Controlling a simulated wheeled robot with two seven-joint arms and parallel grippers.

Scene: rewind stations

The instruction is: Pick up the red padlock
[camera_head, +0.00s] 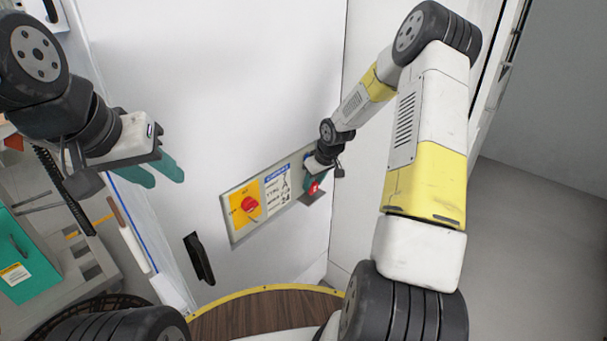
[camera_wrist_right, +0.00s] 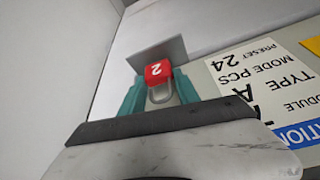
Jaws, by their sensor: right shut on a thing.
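The red padlock (camera_head: 314,187) is at the right end of the grey panel on the white cabinet in the head view. In the right wrist view the red padlock (camera_wrist_right: 158,72) shows a white "2" and a grey shackle pointing toward my wrist. My right gripper (camera_wrist_right: 160,85) is shut on it, with a teal finger on each side; it also shows in the head view (camera_head: 316,180). A small grey plate (camera_head: 312,198) lies right by the padlock; I cannot tell if they touch. My left gripper (camera_head: 160,172) is empty, its two teal fingers apart, in front of the cabinet.
The panel (camera_head: 232,232) carries a red rotary switch (camera_head: 249,204) on a yellow plate and a printed label (camera_head: 277,186). A black handle (camera_head: 199,258) is on the cabinet below. A teal box (camera_head: 24,258) stands at the left. Open floor (camera_head: 540,240) lies at the right.

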